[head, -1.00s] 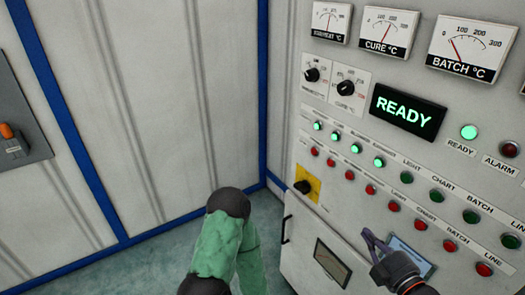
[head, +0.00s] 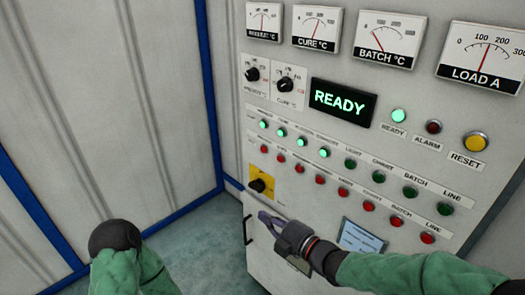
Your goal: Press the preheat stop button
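The grey control panel (head: 300,215) has an upper row of green buttons and a lower row of red buttons. The leftmost red button (head: 253,148) sits below the leftmost lit green button (head: 263,124); its small label is not clearly legible. My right gripper (head: 261,215) is in front of the lower left of the panel, below the red row and apart from the buttons. Its fingertips appear to meet, with nothing held. My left arm (head: 125,262) shows at the bottom left; its gripper is out of view.
A yellow-plated rotary switch (head: 261,184) lies between the leftmost red button and my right gripper. A black door handle (head: 247,228) is beside the gripper. Gauges, two knobs and a lit READY display (head: 342,102) are above. Floor is clear at left.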

